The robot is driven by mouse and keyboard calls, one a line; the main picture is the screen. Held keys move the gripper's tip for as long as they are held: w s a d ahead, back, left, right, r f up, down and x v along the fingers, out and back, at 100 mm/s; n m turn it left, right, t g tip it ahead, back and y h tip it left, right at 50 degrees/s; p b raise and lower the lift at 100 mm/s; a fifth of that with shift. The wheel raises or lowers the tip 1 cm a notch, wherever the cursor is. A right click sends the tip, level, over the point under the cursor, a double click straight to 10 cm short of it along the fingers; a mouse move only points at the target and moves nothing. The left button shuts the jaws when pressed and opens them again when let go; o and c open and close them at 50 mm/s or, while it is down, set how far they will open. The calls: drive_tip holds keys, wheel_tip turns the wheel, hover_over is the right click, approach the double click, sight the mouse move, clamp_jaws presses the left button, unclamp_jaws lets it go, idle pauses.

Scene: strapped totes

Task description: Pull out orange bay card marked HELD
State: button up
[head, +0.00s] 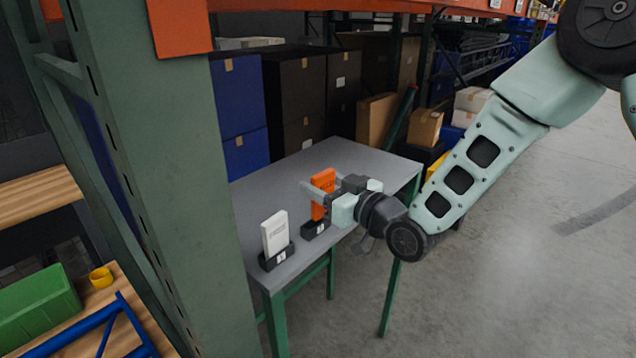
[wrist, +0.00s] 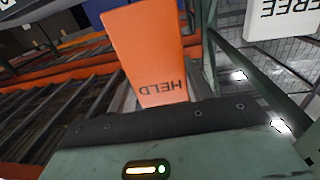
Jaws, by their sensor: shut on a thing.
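The orange bay card (head: 322,187) stands upright at its black holder (head: 315,229) on the grey table. Its HELD lettering shows upside down in the wrist view, where the card (wrist: 148,50) fills the top middle. My gripper (head: 322,188) is shut on the orange card, with a finger on either side of it. Part of the card is hidden by the gripper, and I cannot tell how deep its lower end sits in the holder. A white card (head: 275,233) stands upright in another black holder (head: 276,257), nearer the front left; it reads FREE in the wrist view (wrist: 283,17).
The grey table (head: 360,163) has free room behind and right of the cards. A green rack post (head: 180,180) rises close on the left. Blue boxes (head: 238,92) and dark boxes stand behind the table. Open floor lies to the right.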

drive_tip(key=b+v, duration=0.2)
drive_tip(key=v, duration=0.6)
idle(0.6)
drive_tip(key=shift+s, duration=0.1)
